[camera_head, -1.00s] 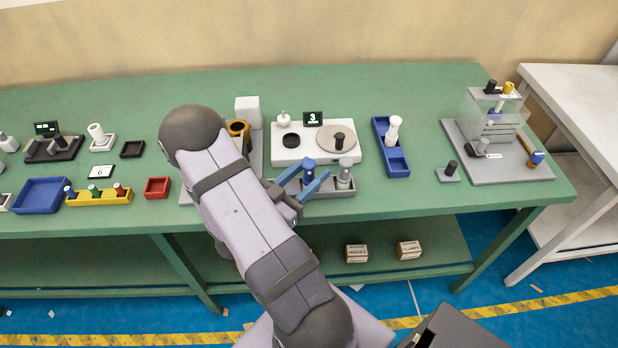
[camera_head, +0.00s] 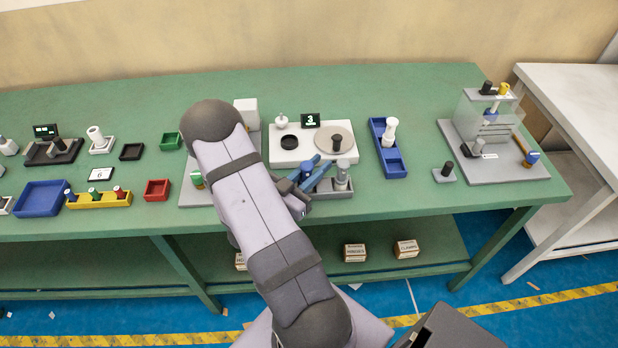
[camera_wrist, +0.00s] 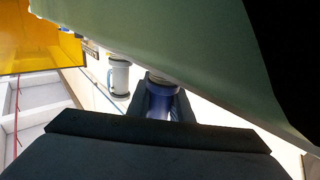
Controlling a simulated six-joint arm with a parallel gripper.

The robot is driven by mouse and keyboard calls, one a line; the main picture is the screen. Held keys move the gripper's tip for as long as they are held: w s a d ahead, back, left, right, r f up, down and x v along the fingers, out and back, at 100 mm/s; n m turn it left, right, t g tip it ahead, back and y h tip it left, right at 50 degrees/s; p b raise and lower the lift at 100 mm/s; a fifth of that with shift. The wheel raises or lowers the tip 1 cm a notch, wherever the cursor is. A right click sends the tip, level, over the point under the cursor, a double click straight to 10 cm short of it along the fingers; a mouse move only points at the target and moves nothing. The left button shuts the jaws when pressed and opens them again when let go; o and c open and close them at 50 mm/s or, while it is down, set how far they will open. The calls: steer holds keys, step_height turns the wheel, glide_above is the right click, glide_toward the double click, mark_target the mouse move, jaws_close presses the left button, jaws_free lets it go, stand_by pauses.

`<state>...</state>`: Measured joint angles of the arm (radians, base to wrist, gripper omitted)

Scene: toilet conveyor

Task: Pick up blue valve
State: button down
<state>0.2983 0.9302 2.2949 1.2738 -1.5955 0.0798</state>
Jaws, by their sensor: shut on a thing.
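A grey-white valve (camera_head: 342,172) stands upright close by, in the right part of the tray. A white scale unit (camera_head: 285,156) with a round plate stands behind. A blue tray (camera_head: 393,168) is to the right. Green tabletop is bare at the front right.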

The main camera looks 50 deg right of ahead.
steer(key=shift+r, duration=0.2)
step_height(320, 180, up, 10)
steer(key=shift+f, duration=0.15)
stand_by(0.7)
